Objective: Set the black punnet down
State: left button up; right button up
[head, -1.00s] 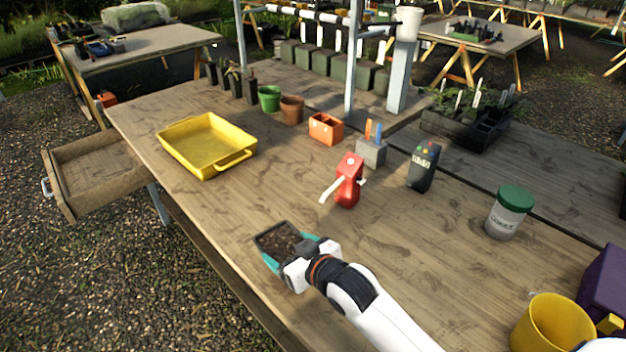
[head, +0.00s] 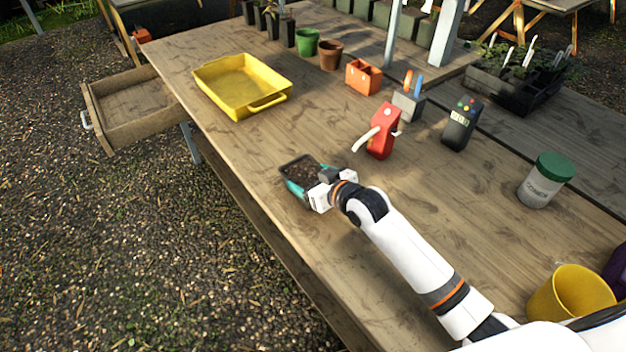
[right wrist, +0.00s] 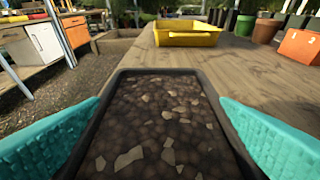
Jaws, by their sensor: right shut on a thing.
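The black punnet (head: 299,169) is a small dark tray filled with brown soil and pale flakes. It fills the middle of the right wrist view (right wrist: 163,125). My right gripper (head: 306,180) is shut on it, with a teal finger pad on each side of the punnet (right wrist: 160,140). The punnet is level, close above or on the wooden table (head: 220,150) near its left edge; I cannot tell whether its base touches. My left gripper is not in view.
A yellow tray (head: 232,104) lies beyond the punnet. A red bottle with a white lever (head: 383,133), a dark meter (head: 461,124) and a grey holder (head: 408,106) stand to the right. Bare wood surrounds the punnet.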

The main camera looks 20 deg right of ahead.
jog(key=shift+f, duration=0.55)
jog(key=o, duration=1.1)
jog(key=shift+f, duration=0.15)
jog(key=shift+c, duration=0.2)
jog(key=v, duration=1.2)
